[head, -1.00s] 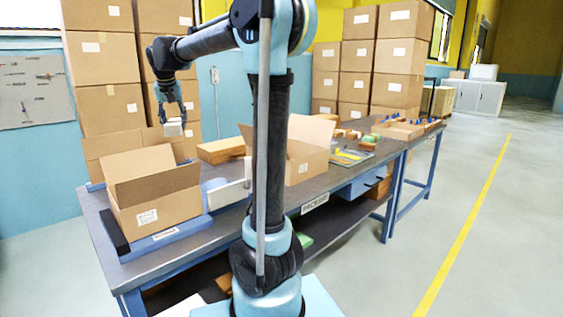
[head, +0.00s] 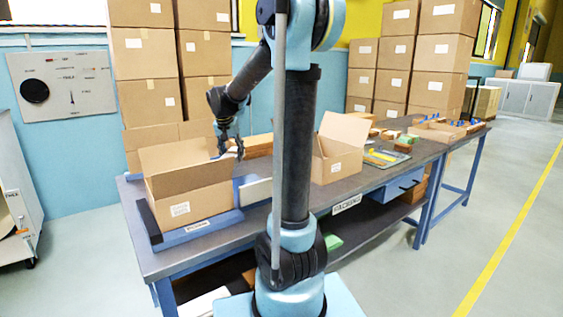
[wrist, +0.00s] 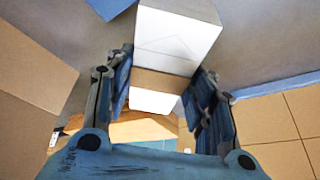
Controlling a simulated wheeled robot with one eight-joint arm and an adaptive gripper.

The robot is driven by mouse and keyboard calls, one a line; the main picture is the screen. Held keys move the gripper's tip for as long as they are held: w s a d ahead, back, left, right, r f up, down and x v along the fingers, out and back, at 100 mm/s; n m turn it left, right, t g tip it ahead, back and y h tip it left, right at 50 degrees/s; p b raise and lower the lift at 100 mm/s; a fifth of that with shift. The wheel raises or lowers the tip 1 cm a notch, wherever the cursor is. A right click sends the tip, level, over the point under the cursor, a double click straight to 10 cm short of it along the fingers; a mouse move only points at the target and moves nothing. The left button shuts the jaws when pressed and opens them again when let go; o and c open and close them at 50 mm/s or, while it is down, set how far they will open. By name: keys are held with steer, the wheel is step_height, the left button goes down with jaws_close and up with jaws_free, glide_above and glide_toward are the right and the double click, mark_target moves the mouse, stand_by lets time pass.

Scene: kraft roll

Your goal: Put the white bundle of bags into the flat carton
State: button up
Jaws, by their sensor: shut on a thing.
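My gripper (head: 230,152) is low beside the right rear of the large open carton (head: 195,192) in the head view. In the wrist view my gripper (wrist: 163,98) is shut on the white bundle (wrist: 178,40), a white block with a brown band, which sits between the two fingers. The bundle cannot be made out clearly in the head view. The large carton has raised flaps and a white label. A smaller open carton (head: 340,165) stands to its right. I cannot tell for certain which is the flat carton.
The large carton rests on a blue stand (head: 200,222) on the grey packing table (head: 260,212). Brown flat packages (head: 260,144) lie behind the gripper. A tray (head: 385,157) and small goods lie farther right. Tall box stacks (head: 150,100) stand behind the table.

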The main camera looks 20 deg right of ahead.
steer(key=w+d, duration=0.2)
steer(key=d, duration=0.3)
steer(key=w+d+f, duration=0.1)
steer(key=w+d, duration=0.1)
steer(key=d, duration=0.3)
steer(key=w+d+f, duration=0.1)
steer(key=d, duration=0.5)
steer(key=shift+w+f, duration=0.15)
steer(key=shift+w, duration=0.25)
steer(key=shift+d+f, duration=0.2)
steer(key=shift+f, duration=2.15)
steer(key=o, duration=1.2)
steer(key=shift+o, duration=0.2)
